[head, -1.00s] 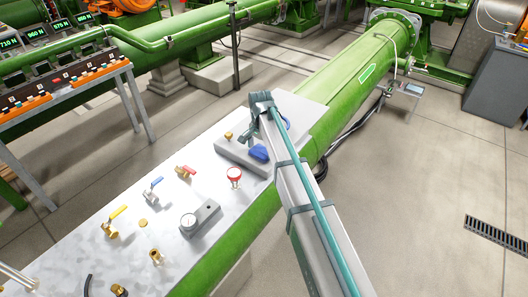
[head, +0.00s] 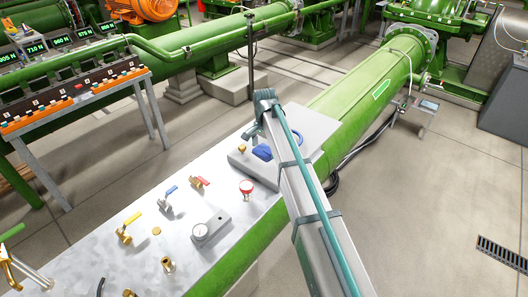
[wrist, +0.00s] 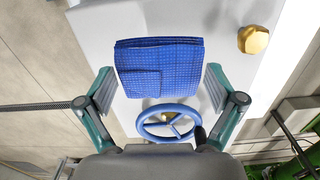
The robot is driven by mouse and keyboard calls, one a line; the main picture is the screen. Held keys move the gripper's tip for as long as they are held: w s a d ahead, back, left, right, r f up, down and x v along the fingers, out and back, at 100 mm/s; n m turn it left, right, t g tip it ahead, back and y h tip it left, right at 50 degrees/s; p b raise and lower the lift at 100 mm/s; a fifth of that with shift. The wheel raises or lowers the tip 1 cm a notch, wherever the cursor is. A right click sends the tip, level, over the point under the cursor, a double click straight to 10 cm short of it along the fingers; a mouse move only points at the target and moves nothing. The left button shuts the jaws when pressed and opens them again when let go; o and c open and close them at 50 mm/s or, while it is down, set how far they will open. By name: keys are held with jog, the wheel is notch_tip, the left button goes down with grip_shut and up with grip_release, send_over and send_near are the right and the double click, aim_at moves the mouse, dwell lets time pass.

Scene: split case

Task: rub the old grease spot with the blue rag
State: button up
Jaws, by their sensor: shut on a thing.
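The blue rag (wrist: 160,70) is a folded, checked cloth between the two fingers of my gripper (wrist: 158,90) in the wrist view. My gripper is shut on it. In the head view the rag (head: 262,152) shows just below my gripper (head: 264,130), over a grey raised plate (head: 243,160) at the bench's far end. Whether it touches the plate is unclear. A small tan round patch (head: 156,231) lies on the metal bench top; I cannot tell whether it is the grease spot. My arm hides part of the plate.
A blue handwheel (wrist: 168,123) is close to the rag and fingers. A brass cap (wrist: 253,39) stands on the plate.

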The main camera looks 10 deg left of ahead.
jog(key=shift+r+p, duration=0.5)
jog(key=shift+r, duration=0.9)
